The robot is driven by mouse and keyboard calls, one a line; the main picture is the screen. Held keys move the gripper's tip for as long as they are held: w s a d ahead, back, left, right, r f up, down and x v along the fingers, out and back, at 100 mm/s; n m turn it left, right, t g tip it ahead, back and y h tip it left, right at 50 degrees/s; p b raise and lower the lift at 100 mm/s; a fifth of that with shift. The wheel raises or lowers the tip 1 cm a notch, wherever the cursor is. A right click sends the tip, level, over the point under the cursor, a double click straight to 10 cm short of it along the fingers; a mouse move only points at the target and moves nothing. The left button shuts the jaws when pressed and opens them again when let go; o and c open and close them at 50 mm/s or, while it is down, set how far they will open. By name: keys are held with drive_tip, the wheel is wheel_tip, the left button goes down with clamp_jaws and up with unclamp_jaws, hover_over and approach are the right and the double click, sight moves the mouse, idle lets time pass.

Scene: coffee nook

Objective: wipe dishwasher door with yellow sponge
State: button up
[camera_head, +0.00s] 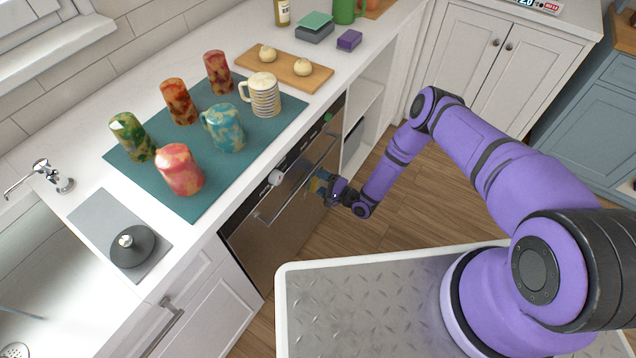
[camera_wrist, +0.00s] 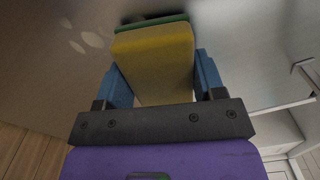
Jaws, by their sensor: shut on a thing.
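The dishwasher door (camera_head: 262,247) is a brushed metal front under the counter, closed, with a bar handle. In the wrist view the door (camera_wrist: 45,75) fills most of the background, with a few pale smudges (camera_wrist: 82,38) left of the sponge. My gripper (camera_wrist: 158,78) has its blue fingers shut on the yellow sponge (camera_wrist: 155,52), which has a green layer at its far end. The green end is at or very near the door; contact is unclear. In the head view my gripper (camera_head: 318,184) is in front of the door's right part and largely hides the sponge.
Above the door, the counter holds a teal mat (camera_head: 190,205) with several mugs and a wooden board (camera_head: 285,72) with two buns. A purple sponge (camera_head: 349,40) lies farther back. Open shelves (camera_head: 361,103) adjoin the door's right side. Wooden floor (camera_head: 420,200) is clear below my arm.

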drive_tip(key=shift+v, duration=2.55)
drive_tip(key=shift+s+f, duration=0.1)
drive_tip(key=shift+s, duration=0.15)
drive_tip(key=v, duration=0.2)
drive_tip(key=shift+s+d, duration=0.3)
approach(301, 197)
drive_tip(key=shift+x, duration=2.6)
drive_tip(key=shift+x, duration=0.95)
